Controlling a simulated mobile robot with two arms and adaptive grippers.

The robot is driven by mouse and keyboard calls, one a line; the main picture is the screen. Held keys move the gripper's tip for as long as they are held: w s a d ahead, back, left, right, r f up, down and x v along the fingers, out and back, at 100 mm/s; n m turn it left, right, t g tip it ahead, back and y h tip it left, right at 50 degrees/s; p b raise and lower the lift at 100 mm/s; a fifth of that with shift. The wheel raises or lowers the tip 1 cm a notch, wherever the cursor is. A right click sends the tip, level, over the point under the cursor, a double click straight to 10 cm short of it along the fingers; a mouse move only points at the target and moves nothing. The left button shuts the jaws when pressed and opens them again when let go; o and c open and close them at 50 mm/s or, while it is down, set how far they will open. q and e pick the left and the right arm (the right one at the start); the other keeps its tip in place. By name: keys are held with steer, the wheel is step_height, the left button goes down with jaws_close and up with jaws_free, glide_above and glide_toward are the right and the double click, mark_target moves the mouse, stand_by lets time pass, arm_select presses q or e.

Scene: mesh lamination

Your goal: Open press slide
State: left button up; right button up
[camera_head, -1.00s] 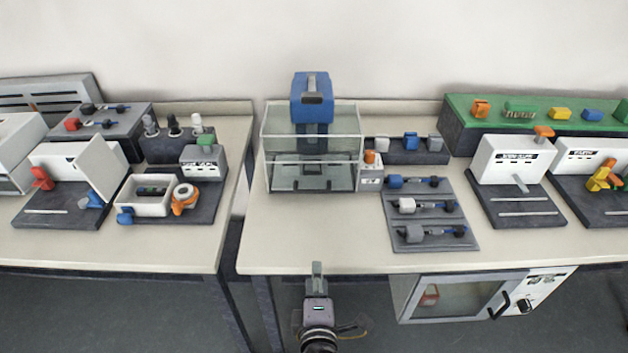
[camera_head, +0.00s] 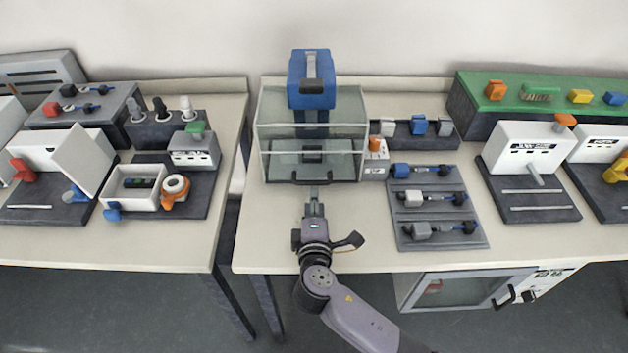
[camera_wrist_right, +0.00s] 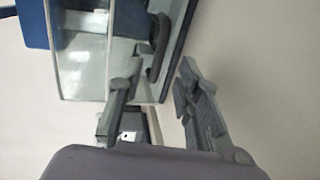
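The press (camera_head: 312,82) has a blue head over a clear glass enclosure (camera_head: 345,140) at the back of the middle table. My right gripper (camera_head: 314,192) points at the middle of this bar from the front. In the right wrist view the two fingers of the gripper (camera_wrist_right: 160,75) are apart. The dark handle (camera_wrist_right: 158,45) lies just beyond and between the fingertips; contact cannot be told. My left gripper is not in view.
A small white box with an orange button (camera_head: 376,150) stands right of the enclosure. A grey tray (camera_head: 408,236) with several tools lies further right. A white machine (camera_head: 523,150) stands beyond it. The tabletop left of my gripper (camera_head: 262,225) is clear.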

mark_target(314, 184)
steer(key=x, duration=0.7)
steer(key=shift+w, duration=0.5)
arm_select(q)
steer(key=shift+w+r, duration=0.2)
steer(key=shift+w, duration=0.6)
arm_select(e)
jaws_close()
steer(key=shift+f, duration=0.1)
